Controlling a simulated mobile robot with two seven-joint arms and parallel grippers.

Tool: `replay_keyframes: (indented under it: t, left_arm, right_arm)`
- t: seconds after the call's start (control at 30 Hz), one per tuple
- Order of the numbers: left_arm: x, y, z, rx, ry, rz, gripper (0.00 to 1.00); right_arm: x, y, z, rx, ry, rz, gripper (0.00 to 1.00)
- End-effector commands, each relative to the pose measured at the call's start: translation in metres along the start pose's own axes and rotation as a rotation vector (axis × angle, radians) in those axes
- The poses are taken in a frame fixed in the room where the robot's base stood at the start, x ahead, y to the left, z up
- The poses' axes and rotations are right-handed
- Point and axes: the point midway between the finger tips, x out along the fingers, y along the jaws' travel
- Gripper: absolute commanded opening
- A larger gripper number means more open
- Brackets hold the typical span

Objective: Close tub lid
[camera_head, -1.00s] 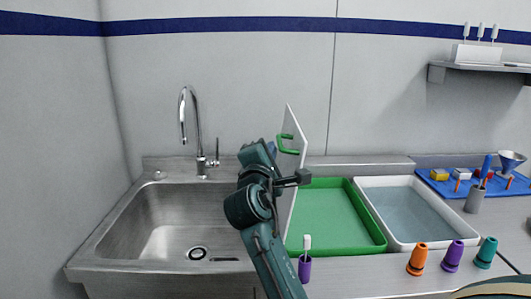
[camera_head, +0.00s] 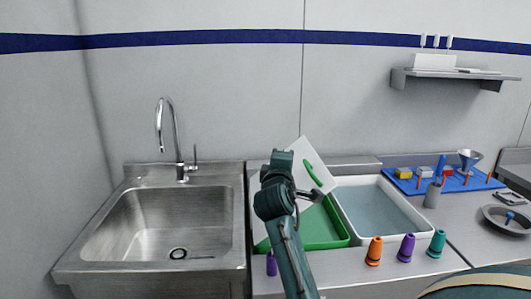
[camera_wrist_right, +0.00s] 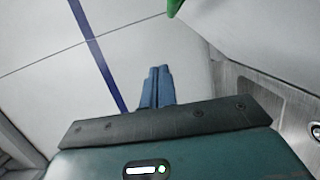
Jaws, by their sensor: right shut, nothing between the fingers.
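The tub is a green tray (camera_head: 327,231) on the counter right of the sink. Its white lid (camera_head: 302,152) is hinged along the left side and leans to the right over the tub, partly raised. A green handle (camera_head: 313,174) is on its outer face; a bit of green shows at the top of the wrist view (camera_wrist_right: 174,7). My right arm rises in front of the lid and tub in the head view, hiding part of both. My right gripper (camera_wrist_right: 155,84) has its blue fingers shut and empty; the arm hides them in the head view. My left gripper is out of view.
A steel sink (camera_head: 130,258) with a tap (camera_head: 176,140) lies left. A white water-filled basin (camera_head: 428,238) adjoins the tub. Orange (camera_head: 374,252), purple (camera_head: 405,249) and teal (camera_head: 437,244) cones stand in front. A purple cup (camera_head: 271,263) is beside my arm. A blue mat (camera_head: 455,184) lies back right.

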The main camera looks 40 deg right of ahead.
Motion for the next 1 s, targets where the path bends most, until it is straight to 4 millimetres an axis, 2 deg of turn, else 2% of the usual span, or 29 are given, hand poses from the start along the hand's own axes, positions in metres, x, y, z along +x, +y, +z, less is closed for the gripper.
replay_keyframes:
  t: [0.03, 0.2, 0.5, 0.7, 1.0]
  left_arm:
    - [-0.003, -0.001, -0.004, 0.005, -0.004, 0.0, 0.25]
    - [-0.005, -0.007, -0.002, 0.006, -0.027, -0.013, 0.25]
    - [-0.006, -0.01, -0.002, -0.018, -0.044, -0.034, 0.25]
    - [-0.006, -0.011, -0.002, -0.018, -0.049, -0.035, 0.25]
    - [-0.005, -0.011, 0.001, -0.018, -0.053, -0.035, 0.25]
  right_arm:
    - [0.002, -0.001, 0.012, 0.043, -0.003, -0.013, 0.0]
    - [0.011, -0.018, 0.044, 0.198, -0.004, -0.051, 0.0]
    - [0.023, -0.06, 0.094, 0.475, -0.004, -0.122, 0.0]
    - [0.029, -0.092, 0.118, 0.644, -0.003, -0.163, 0.0]
    - [0.034, -0.13, 0.137, 0.83, -0.001, -0.209, 0.0]
